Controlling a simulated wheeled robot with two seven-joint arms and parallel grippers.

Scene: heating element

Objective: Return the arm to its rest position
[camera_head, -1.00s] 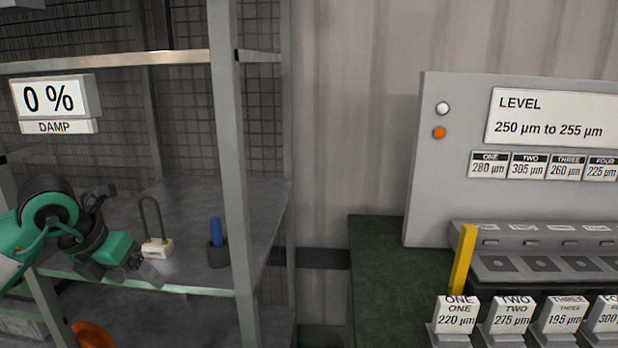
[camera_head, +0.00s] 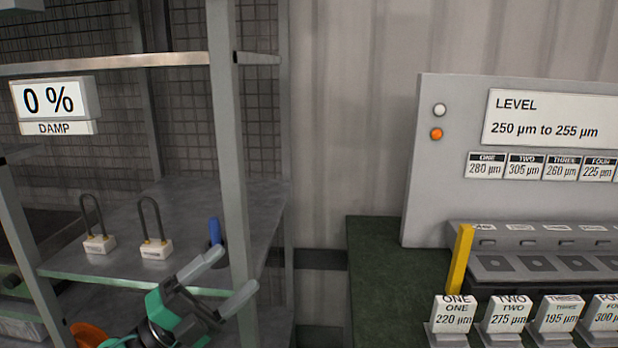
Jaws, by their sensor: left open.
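My left gripper (camera_head: 238,268) is open and empty at the lower middle-left, its two pale fingers spread and pointing up and right. It is in front of the shelf's front edge and overlaps the shelf post in the picture. Two white blocks with dark upright loops, a left one (camera_head: 99,244) and a right one (camera_head: 156,249), stand apart on the shelf (camera_head: 190,206). A blue rod (camera_head: 215,231) stands upright right of them, its lower part partly hidden. My right gripper is out of view.
A grey shelf post (camera_head: 231,150) rises close to my left gripper. A grey panel (camera_head: 440,180), a yellow bar (camera_head: 461,272) and several labelled blocks (camera_head: 453,314) stand on the right. An orange object (camera_head: 87,335) is low left.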

